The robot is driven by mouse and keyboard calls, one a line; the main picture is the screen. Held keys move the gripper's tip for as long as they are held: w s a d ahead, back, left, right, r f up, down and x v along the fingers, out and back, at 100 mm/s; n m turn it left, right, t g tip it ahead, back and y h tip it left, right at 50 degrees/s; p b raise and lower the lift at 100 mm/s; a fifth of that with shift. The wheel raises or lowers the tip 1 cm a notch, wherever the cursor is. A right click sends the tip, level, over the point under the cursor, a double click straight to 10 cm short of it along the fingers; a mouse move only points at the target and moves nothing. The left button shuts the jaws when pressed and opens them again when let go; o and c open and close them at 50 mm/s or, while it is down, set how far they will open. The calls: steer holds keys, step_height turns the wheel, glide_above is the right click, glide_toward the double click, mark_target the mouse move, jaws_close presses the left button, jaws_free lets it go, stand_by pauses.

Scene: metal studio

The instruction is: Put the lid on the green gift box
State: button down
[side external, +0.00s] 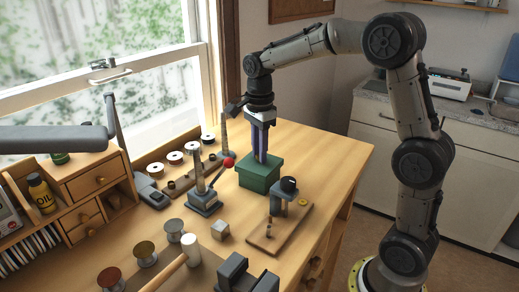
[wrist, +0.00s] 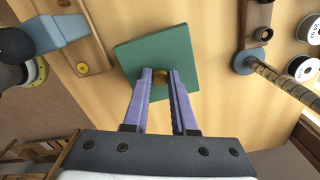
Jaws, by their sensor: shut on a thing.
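The green gift box (side external: 258,182) stands on the wooden workbench in the side view. Its green lid (wrist: 176,50) is square with a small gold knob (wrist: 160,77) in the middle. My gripper (wrist: 160,73) points straight down, its purple fingers shut on the knob. In the side view my gripper (side external: 261,158) is directly over the box. The lid lies over the box top there, roughly level; I cannot tell whether it is fully seated. In the wrist view the lid hides the box.
A grey press-like tool with a black knob (side external: 289,184) stands close right of the box, by a wooden board (side external: 279,230). A stand (side external: 203,200) and a red ball (side external: 229,162) are to the left. Several spools and a white cube (side external: 220,229) lie around.

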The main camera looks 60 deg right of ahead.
steer(key=shift+f, duration=0.9)
stand_by(0.6)
steer(key=c, duration=0.6)
jaws_free()
steer(key=shift+c, duration=0.2)
steer(key=shift+r, duration=0.1)
step_height(320, 180, up, 14)
steer(key=shift+f, duration=0.2)
steer(key=shift+a, duration=0.1)
